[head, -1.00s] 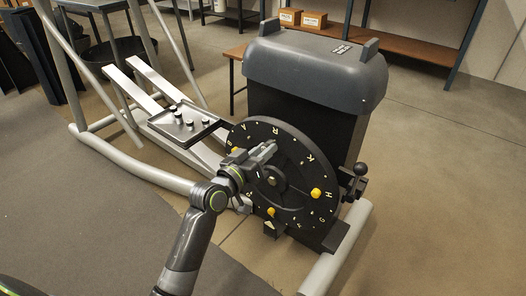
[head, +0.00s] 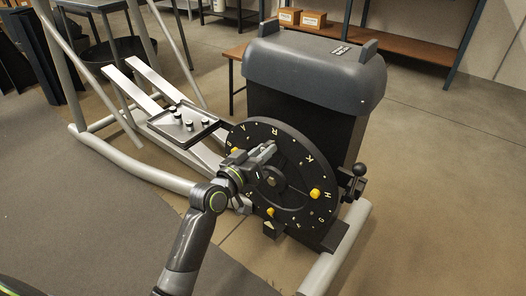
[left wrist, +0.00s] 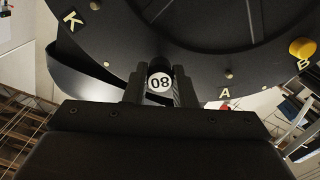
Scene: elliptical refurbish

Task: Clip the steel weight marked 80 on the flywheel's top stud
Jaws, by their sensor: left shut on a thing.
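The black flywheel (head: 290,208) stands upright on the machine's side, with letters and studs around its face. Yellow weights (head: 315,193) sit at several places on it. My left gripper (head: 268,150) is in front of the flywheel's upper part, just below the letter R. In the left wrist view my left gripper (left wrist: 160,92) is shut on a weight (left wrist: 159,82) with a white disc marked 80. The weight is close to the flywheel's rim (left wrist: 200,80), between the letters K and A. The stud behind it is hidden, and I cannot tell whether they touch. My right gripper is out of view.
A black-knobbed lever (head: 358,170) stands at right, and pale frame tubes (head: 160,178) run along the left. The floor at right is clear.

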